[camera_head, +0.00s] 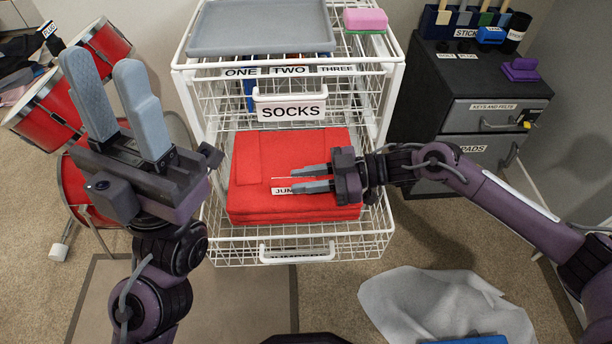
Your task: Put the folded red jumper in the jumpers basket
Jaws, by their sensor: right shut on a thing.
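The folded red jumper (262,160) lies flat in the pulled-out wire jumpers basket (222,252), below the socks basket. Its label, reading "JUM", is partly covered by my fingers. More red cloth shows beneath it. My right gripper (302,180) reaches in from the right, and its jaws are shut on the red jumper near the label. My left gripper (105,80) is raised at the upper left, its fingers apart with nothing between them.
Red drums (58,105) stand at left. A dark cabinet (425,80) stands at right. A grey cloth (440,300) lies on the floor in front.

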